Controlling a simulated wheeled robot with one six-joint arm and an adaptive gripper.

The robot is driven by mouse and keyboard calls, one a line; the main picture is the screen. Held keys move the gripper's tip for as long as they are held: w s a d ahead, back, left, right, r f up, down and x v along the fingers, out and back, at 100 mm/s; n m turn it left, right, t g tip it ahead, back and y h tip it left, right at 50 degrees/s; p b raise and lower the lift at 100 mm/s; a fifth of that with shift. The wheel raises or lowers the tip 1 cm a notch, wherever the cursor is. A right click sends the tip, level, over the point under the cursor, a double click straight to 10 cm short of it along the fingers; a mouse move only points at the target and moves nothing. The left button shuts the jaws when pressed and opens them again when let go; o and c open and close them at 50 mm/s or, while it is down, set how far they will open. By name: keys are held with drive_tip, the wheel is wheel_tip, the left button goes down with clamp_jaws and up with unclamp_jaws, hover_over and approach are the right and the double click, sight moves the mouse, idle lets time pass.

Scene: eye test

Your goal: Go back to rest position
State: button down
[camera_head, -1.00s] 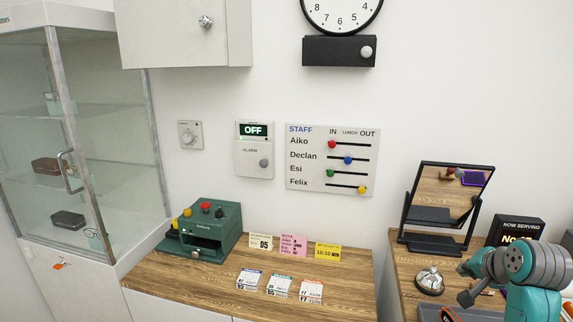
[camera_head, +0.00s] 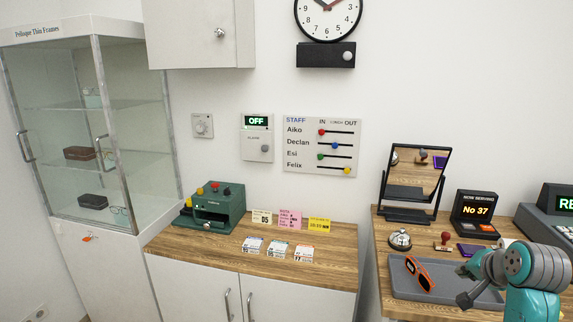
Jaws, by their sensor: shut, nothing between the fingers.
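My arm shows at the lower right in teal and grey, over the right-hand desk. My gripper (camera_head: 466,300) appears as the small dark end, low in front of the grey tray (camera_head: 400,286). It is shut and holds nothing that I can see. It is small in the picture, and the fingers cannot be made out one by one. The arm hides part of the desk and the tray's right side.
Orange glasses (camera_head: 420,273) lie in the tray. A bell (camera_head: 400,239), a stamp (camera_head: 444,241), a mirror (camera_head: 416,176) and a "No 37" display (camera_head: 475,213) stand behind. A green machine (camera_head: 214,208) stands on the left cabinet, beside a glass case (camera_head: 88,135).

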drive_tip(key=s+a+f+n+t, duration=0.1)
drive_tip(key=s+a+f, duration=0.1)
drive_tip(key=a+f, duration=0.45)
drive_tip(key=s+a+f+n, duration=0.1)
drive_tip(key=s+a+f, duration=0.2)
drive_tip(key=f, duration=0.7)
drive_tip(key=s+a+f+n+t, duration=0.1)
drive_tip(key=s+a+f, duration=0.3)
drive_tip(key=s+f, duration=0.15)
drive_tip(key=s+a+f+n, duration=0.1)
drive_tip(key=s+a+f, duration=0.3)
drive_tip(key=s, duration=0.2)
drive_tip(key=s+a+r+n+t, duration=0.15)
drive_tip(key=s+a, duration=0.25)
drive_tip(key=s, duration=0.8)
drive_tip(key=s+a+r+n+t, duration=0.1)
drive_tip(key=s+a+n, duration=0.25)
drive_tip(key=s, duration=0.95)
drive_tip(key=s+a+r+n+t+y, duration=0.1)
drive_tip(key=s+r+n, duration=0.1)
drive_tip(key=s+r, duration=0.4)
drive_tip(key=shift+s+a+y, duration=0.3)
drive_tip(key=shift+s, duration=0.4)
